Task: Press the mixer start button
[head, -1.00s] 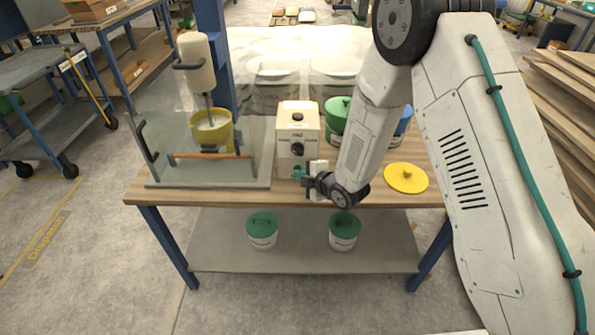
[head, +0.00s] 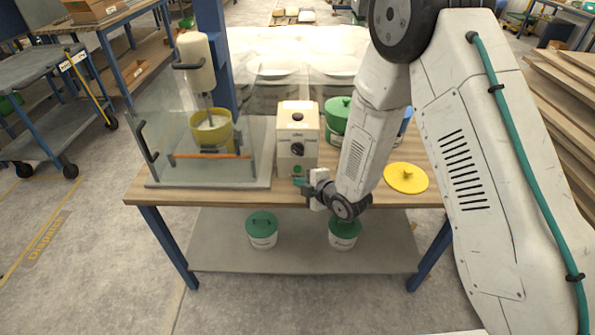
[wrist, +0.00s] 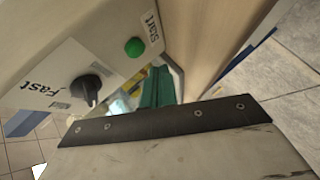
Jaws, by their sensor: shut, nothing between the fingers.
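The start button (wrist: 134,47) is a round green button beside the word "Start" on the white control box; it also shows low on the front of the box in the head view (head: 297,169). The control box (head: 298,118) stands on the bench and carries a black knob (wrist: 91,89) marked "Fast". My gripper (head: 302,183) is shut and empty, with teal fingers (wrist: 156,87) just below and in front of the button, apart from it. The mixer (head: 196,62) stands to the left, above a yellow bucket (head: 212,129).
A clear guard (head: 165,110) with dark handles encloses the mixer. White tubs with green lids stand on the lower shelf (head: 300,240). The bench front edge is close under my gripper.

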